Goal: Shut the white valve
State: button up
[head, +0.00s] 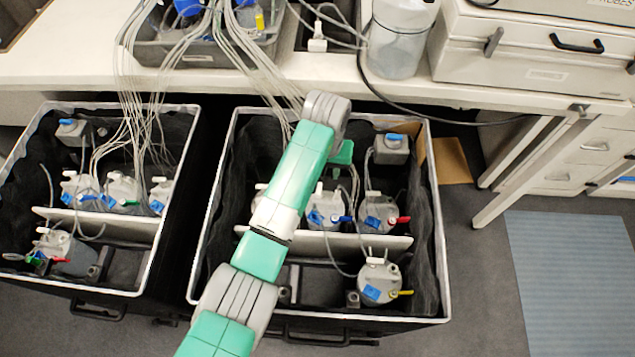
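I cannot pick out a white valve with certainty. In the right bin (432,215), the bottles have small coloured valve handles: a blue one (345,218), a red one (404,219) and a yellow one (405,292). White upright fittings stand on the tops of these bottles. My green and grey arm reaches over the right bin and bends down near its back. A green part of my arm shows just below the bend, above the bottles. The fingers of my gripper do not show. My arm hides part of the bin's left side and a bottle there.
A left bin (178,200) holds more bottles, with red and green handles (38,260) at its front left. Tubes run from a grey tray (150,52) on the white bench (65,60) into both bins. White dividers cross the bins.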

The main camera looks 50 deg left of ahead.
aim_at(319, 190)
jog(key=shift+s+a+f+g, duration=0.35)
jog(key=shift+s+a, duration=0.15)
jog(key=shift+s, duration=0.15)
notch_tip(319, 190, down, 8)
jog(key=shift+r+b, duration=0.1)
jog(key=shift+b, duration=0.65)
jog(key=shift+c, duration=0.4)
grip_shut()
